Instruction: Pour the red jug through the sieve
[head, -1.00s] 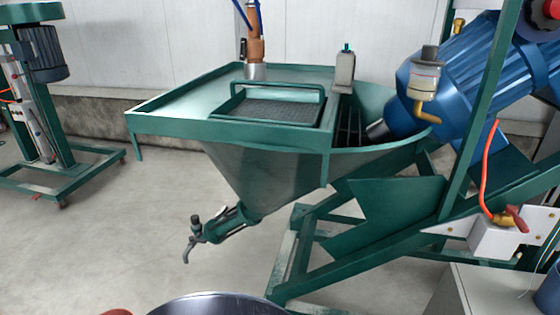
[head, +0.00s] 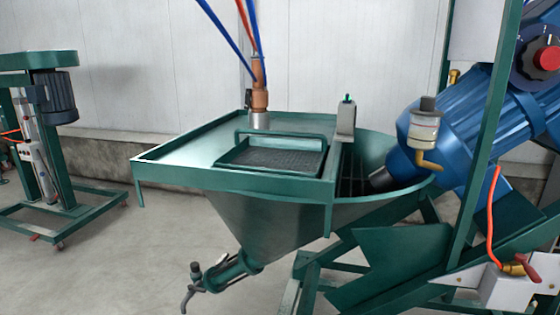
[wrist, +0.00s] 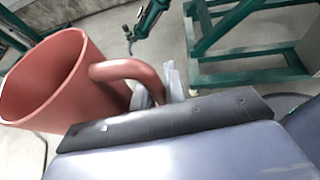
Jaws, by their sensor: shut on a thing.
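The red jug (wrist: 62,82) shows at the left of the wrist view, its open mouth facing left in the picture. My gripper (wrist: 168,84) is shut on the jug's handle. The inside of the jug is mostly hidden, so I cannot tell what it holds. The sieve (head: 272,160), a dark mesh in a green frame with a raised handle bar, sits on the green tray top (head: 190,158) of the funnel-shaped hopper (head: 270,215) in the head view. The jug and my gripper are outside the head view.
A blue motor drum (head: 455,125) tilts into the hopper's right side. A copper-coloured nozzle (head: 259,90) with blue and red hoses stands behind the sieve. A tap (head: 200,280) hangs below the hopper. Another green machine (head: 45,130) stands far left, with bare floor between.

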